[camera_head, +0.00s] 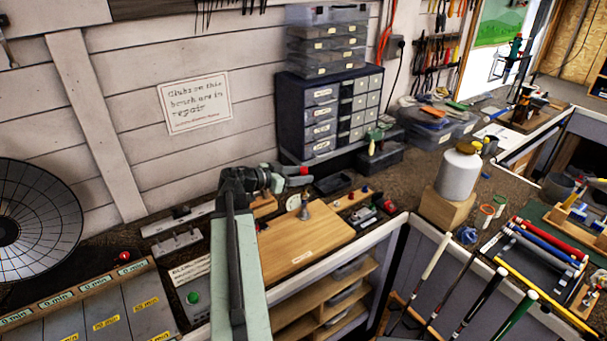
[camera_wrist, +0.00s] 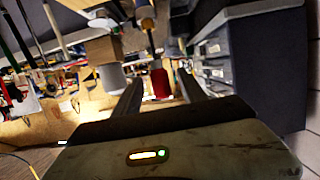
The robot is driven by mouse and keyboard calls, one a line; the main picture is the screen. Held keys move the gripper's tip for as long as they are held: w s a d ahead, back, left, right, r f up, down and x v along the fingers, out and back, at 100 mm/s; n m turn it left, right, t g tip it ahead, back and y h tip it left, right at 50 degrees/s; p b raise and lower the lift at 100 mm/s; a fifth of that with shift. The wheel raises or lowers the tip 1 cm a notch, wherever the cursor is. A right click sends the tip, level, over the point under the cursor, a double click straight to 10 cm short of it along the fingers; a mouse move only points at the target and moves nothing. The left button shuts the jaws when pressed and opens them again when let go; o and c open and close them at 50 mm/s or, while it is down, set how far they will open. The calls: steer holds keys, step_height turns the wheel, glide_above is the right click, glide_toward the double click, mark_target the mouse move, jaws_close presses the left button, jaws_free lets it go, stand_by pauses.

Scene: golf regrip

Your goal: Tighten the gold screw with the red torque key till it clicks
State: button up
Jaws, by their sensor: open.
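A red piece (camera_head: 299,171) also shows at the gripper's end in the head view. I cannot tell whether this is the torque key, or whether the fingers touch it. A small dark upright part (camera_head: 304,211) and a pale round dial (camera_head: 293,202) are on the wooden board (camera_head: 300,245) below. I cannot pick out the gold screw.
The drawer cabinet (camera_head: 325,112) stands close behind my gripper and fills the right of the wrist view. A white canister (camera_head: 459,175) stands on a wooden block (camera_head: 446,208) to the right. Small parts lie right of the board.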

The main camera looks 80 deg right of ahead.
mark_target(301, 175)
steer(key=p+v, duration=0.1)
steer(key=v, duration=0.5)
stand_by(0.3)
steer(key=shift+s+d+f, duration=0.1)
steer(key=shift+s+d, duration=0.1)
steer(key=shift+s, duration=0.05)
steer(key=b+x, duration=0.2)
steer(key=x, duration=0.5)
steer(key=shift+d+f, duration=0.1)
steer(key=shift+r+p, duration=0.65)
steer(key=shift+r, duration=0.1)
steer(key=shift+f, duration=0.1)
